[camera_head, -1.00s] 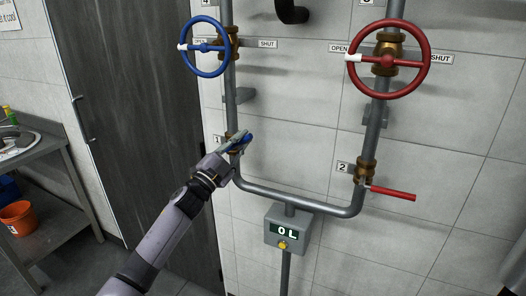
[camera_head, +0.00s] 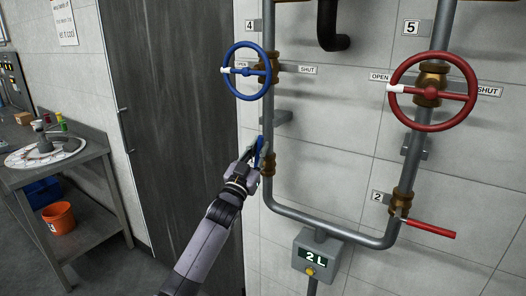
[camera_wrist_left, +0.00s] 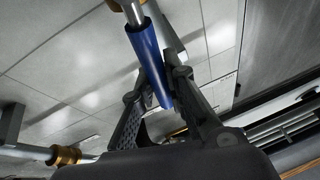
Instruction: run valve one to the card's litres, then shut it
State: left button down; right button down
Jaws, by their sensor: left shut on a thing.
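Valve one is the brass valve (camera_head: 268,165) low on the left pipe, with a blue lever (camera_head: 260,147). My left gripper (camera_head: 257,152) is shut on the lever, which stands nearly upright along the pipe. In the left wrist view the blue lever sleeve (camera_wrist_left: 149,60) lies between my two dark fingers (camera_wrist_left: 155,100). The litre display (camera_head: 315,257) under the pipes reads 2 L. Valve one's number label is hidden behind my gripper. No card with litres is readable. My right gripper is out of view.
A blue handwheel (camera_head: 247,71) is above on the same pipe, and a red handwheel (camera_head: 432,92) is on the right pipe. Valve two's red lever (camera_head: 431,229) sticks out right. A metal bench (camera_head: 95,151) and orange bucket (camera_head: 60,217) stand left.

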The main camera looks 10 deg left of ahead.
pick_arm(q)
jog(key=shift+w+a+n+y, duration=0.1)
jog(key=shift+a+n+y, duration=0.15)
jog(key=shift+n+y, duration=0.15)
jog(key=c, duration=1.6)
grip_release()
jog(key=v, duration=1.2)
